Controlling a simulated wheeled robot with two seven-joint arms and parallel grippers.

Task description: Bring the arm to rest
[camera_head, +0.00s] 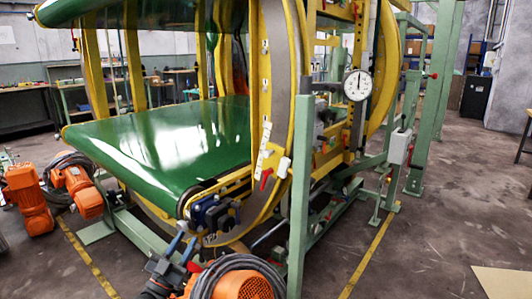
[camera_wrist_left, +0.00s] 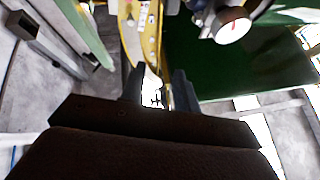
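My left arm (camera_head: 168,266) comes up from the bottom of the head view, left of centre. Its left gripper (camera_head: 220,212) is in front of the near end of the green belt (camera_head: 170,138), by the foot of the yellow ring (camera_head: 274,110). In the left wrist view the two dark fingers of the gripper (camera_wrist_left: 158,88) stand apart with nothing held between them. The ring (camera_wrist_left: 152,38) and the belt (camera_wrist_left: 215,68) show beyond the fingers. Whether the gripper touches the machine I cannot tell. My right gripper is in neither view.
An orange motor (camera_head: 245,284) with a coiled cable is close to the right of my arm. More orange motors (camera_head: 28,198) are at the left. A green post (camera_head: 300,205) and a dial (camera_head: 358,85) stand right of the ring. Floor (camera_head: 440,215) at the right is largely clear.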

